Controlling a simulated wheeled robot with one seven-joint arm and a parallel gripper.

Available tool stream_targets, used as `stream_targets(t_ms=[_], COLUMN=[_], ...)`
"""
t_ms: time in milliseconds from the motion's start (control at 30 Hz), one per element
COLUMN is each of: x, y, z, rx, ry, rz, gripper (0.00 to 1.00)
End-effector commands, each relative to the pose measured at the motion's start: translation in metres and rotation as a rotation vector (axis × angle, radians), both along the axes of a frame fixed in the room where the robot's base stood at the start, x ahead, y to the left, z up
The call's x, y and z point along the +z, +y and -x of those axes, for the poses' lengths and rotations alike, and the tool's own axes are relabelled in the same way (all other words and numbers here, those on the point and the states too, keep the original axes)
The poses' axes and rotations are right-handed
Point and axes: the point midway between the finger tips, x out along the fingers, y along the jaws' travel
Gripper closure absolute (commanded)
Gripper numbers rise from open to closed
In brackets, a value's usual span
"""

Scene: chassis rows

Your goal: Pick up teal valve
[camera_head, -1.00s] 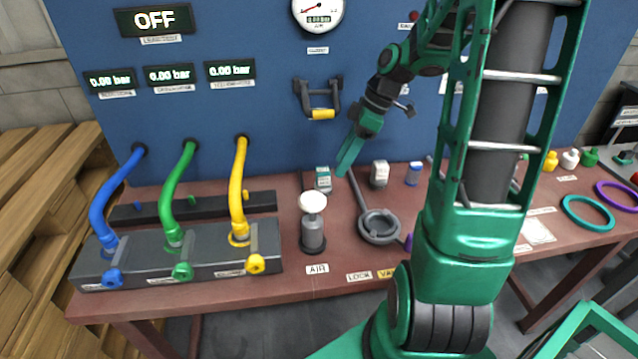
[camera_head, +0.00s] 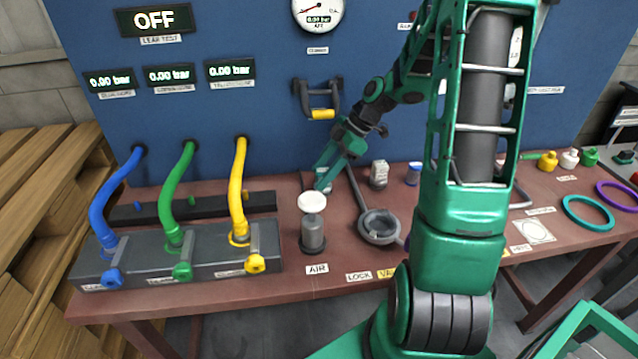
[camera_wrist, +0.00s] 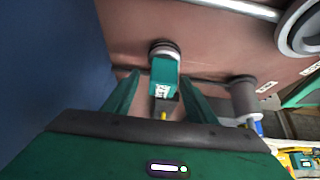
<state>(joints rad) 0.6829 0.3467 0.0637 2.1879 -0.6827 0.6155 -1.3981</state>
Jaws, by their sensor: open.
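The teal valve (camera_wrist: 164,75) is a small block with a white label and a dark round end, standing on the bench. In the wrist view it lies between and just beyond the two fingers of my gripper (camera_wrist: 160,88), which are open and apart from each other. I cannot tell whether either finger touches it. In the head view my gripper (camera_head: 322,180) is low at the back of the bench, behind the white-topped air cylinder, and its fingers mostly cover the valve.
A white-topped cylinder (camera_head: 312,222) stands in front of my gripper. A grey ring tool with a long handle (camera_head: 379,228) lies to its right, and a grey-white block (camera_head: 379,174) stands behind that. The blue panel (camera_head: 250,120) rises close behind. Hoses and manifold (camera_head: 180,267) are at left.

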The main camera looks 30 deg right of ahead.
Motion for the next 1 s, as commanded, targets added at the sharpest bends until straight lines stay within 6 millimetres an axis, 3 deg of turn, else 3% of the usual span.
stream_targets(t_ms=[300, 567, 600, 667, 800, 1000], x=[-0.034, -0.037, -0.037, -0.037, -0.037, -0.036], y=[0.02, 0.021, 0.021, 0.021, 0.021, 0.021], z=[-0.007, -0.008, -0.008, -0.008, -0.008, -0.008], rx=[0.001, 0.001, 0.001, 0.001, 0.0, 0.0], ry=[0.002, 0.001, 0.001, 0.001, 0.002, 0.002], rz=[-0.001, 0.001, 0.001, 0.001, 0.0, 0.0], gripper=[0.48, 0.48, 0.51, 0.65, 0.99, 1.0])
